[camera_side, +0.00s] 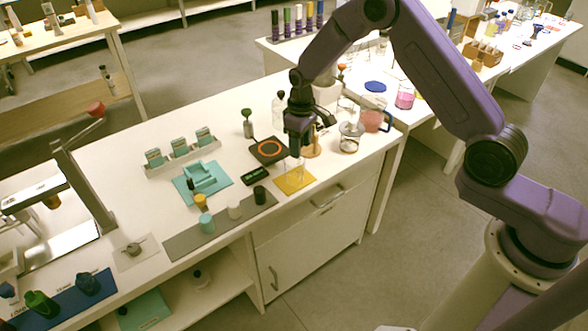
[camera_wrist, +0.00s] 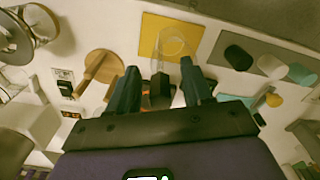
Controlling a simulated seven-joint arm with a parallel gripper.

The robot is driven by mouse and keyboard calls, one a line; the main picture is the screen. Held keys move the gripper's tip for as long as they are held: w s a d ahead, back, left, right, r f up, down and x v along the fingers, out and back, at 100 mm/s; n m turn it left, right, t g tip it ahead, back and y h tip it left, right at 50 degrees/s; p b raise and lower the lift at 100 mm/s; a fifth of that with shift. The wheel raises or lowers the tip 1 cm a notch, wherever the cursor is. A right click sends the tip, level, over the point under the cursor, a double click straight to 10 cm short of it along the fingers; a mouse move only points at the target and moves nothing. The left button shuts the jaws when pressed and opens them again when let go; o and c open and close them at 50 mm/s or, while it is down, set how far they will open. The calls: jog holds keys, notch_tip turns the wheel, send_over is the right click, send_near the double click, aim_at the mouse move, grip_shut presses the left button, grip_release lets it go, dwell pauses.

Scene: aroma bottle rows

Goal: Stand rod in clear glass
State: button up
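A clear glass (camera_side: 291,169) stands on a yellow mat (camera_side: 303,184) near the bench's front edge. In the wrist view the glass (camera_wrist: 173,42) shows as a faint round rim over the yellow mat (camera_wrist: 150,35). My gripper (camera_side: 296,152) points down just above and beside the glass. A wooden stand with an upright peg (camera_side: 312,146) is close behind my gripper. I cannot pick out the rod with certainty.
A hot plate with an orange ring (camera_side: 268,151) and a black display (camera_side: 255,176) lie left of the glass. Several small bottles stand along the grey strip (camera_side: 222,230). A glass vessel (camera_side: 350,138) and a pink jug (camera_side: 371,120) stand to the right.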

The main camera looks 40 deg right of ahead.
notch_tip(320, 180, up, 18)
jog(key=shift+f, duration=0.25)
dwell(0.4)
jog(key=s+a+r+n, duration=0.1)
jog(key=s+a+n, duration=0.1)
jog(key=s, duration=0.6)
jog(key=s+a+r+n, duration=0.2)
jog(key=s+a, duration=0.1)
jog(key=s, duration=0.5)
jog(key=s+d+f+n, duration=0.1)
jog(key=s+d, duration=0.3)
jog(key=s, duration=0.7)
jog(key=s+d+f+n, duration=0.1)
jog(key=s+d+n, duration=0.2)
jog(key=s, duration=0.9)
jog(key=shift+d, duration=0.65)
